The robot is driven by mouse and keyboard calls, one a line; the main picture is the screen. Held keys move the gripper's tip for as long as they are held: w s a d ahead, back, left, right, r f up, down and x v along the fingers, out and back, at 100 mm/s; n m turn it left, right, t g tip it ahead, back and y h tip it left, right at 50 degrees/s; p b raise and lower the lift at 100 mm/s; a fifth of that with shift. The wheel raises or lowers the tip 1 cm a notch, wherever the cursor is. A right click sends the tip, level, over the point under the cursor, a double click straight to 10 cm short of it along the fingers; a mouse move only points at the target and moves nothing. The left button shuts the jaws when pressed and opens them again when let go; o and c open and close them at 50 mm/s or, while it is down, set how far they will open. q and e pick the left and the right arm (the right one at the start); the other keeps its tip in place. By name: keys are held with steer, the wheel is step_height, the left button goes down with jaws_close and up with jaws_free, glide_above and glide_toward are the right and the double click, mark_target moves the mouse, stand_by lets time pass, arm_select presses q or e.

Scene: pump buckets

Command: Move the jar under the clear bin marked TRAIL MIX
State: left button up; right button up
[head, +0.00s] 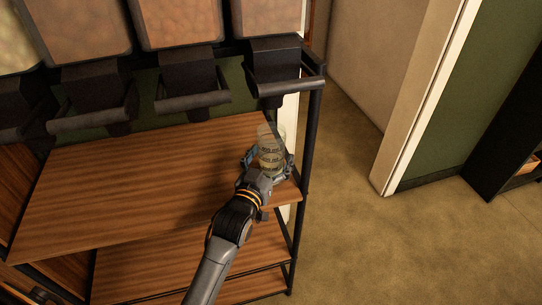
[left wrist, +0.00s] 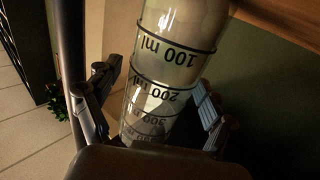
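The clear jar (head: 270,150) with dark measuring marks is at the right end of the wooden shelf, below the rightmost dispenser. It also shows in the left wrist view (left wrist: 168,75), with marks such as 100 ml upside down. My left gripper (head: 268,163) has its fingers on either side of the jar. The fingers look spread, with a small gap at least on one side; in the left wrist view they (left wrist: 160,102) flank the jar. Whether the jar rests on the shelf is hard to tell. No TRAIL MIX label is readable. My right gripper is not in view.
Several filled bins (head: 175,22) stand in a row above, with black dispensers and bar handles (head: 192,103) overhanging the shelf (head: 120,180). A black rack post (head: 308,150) stands close right of the jar. The shelf left of the jar is clear.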

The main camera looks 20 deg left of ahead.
arm_select(q)
steer(key=shift+r, duration=0.15)
steer(key=s+b, duration=0.1)
steer(key=s, duration=1.1)
steer(key=shift+a, duration=0.35)
